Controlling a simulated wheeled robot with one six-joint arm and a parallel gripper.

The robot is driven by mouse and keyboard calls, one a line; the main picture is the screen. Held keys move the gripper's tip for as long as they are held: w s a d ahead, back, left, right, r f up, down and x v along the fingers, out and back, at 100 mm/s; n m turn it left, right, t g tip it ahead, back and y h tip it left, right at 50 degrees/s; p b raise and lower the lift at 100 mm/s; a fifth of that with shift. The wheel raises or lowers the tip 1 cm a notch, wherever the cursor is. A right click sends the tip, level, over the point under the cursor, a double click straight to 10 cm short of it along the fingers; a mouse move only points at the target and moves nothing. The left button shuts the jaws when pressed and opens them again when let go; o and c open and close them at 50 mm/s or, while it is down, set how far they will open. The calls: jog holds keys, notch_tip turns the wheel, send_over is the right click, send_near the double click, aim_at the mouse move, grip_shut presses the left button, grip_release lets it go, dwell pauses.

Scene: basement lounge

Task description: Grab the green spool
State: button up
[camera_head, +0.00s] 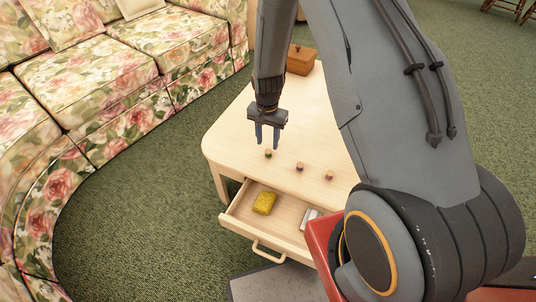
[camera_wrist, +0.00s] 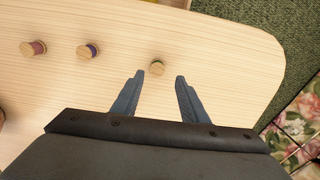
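The green spool (camera_head: 268,154) is a small upright spool with wooden ends on the light wood table. It also shows in the wrist view (camera_wrist: 157,68), just beyond and between my two fingertips. My gripper (camera_head: 267,141) points down above the table near the green spool. In the wrist view my gripper (camera_wrist: 159,75) is open with nothing between its fingers. I cannot tell the exact height of the fingertips above the table.
A blue spool (camera_wrist: 87,51) and a reddish spool (camera_wrist: 33,48) stand in a row beside the green one. The table (camera_head: 232,133) has an open drawer (camera_head: 240,214) holding a yellow item (camera_head: 264,203). A wooden box (camera_head: 300,60) stands at the back. A floral sofa (camera_head: 90,80) is at left.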

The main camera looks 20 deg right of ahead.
aim_at(269, 150)
jog(key=f, duration=0.3)
jog(key=shift+s+d+f, duration=0.1)
jog(key=shift+s+f, duration=0.25)
jog(key=shift+f, duration=0.55)
grip_shut()
jog(key=shift+r, duration=0.2)
